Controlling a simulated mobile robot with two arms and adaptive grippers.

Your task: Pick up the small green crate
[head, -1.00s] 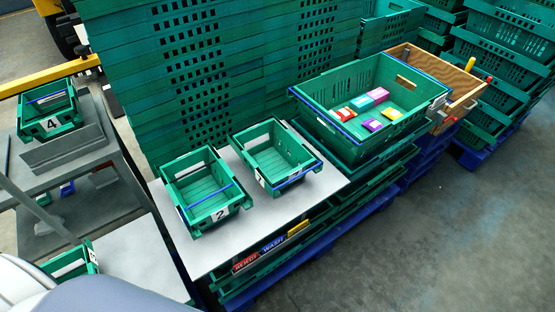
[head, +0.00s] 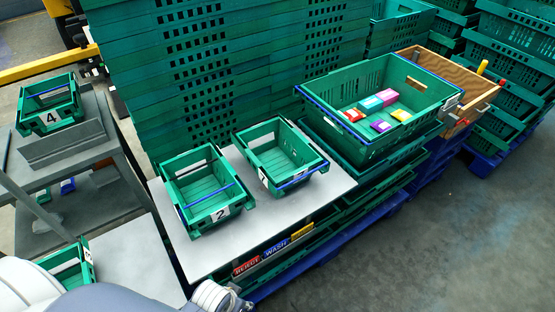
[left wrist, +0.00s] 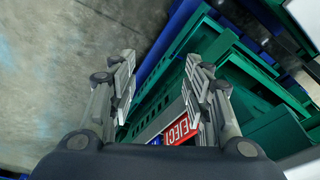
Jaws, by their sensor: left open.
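Two small green crates stand side by side on the grey tabletop (head: 205,255) in the head view: the crate marked 2 (head: 196,190) and the crate marked 7 (head: 283,150), each with a blue bar. Another small green crate marked 4 (head: 48,103) stands on the shelf unit at the left. A further small green crate (head: 68,268) is partly hidden by my body at lower left. My left gripper (left wrist: 160,78) is open and empty in the left wrist view, near the red REJECT label (left wrist: 182,128). Its fingers are not visible in the head view. My right gripper is not in view.
A large green crate (head: 340,85) with several coloured packages stands right of the tabletop. A wooden box (head: 440,65) is behind it. Tall stacks of green crates (head: 230,60) block the back. Bare floor (head: 450,240) lies at the right.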

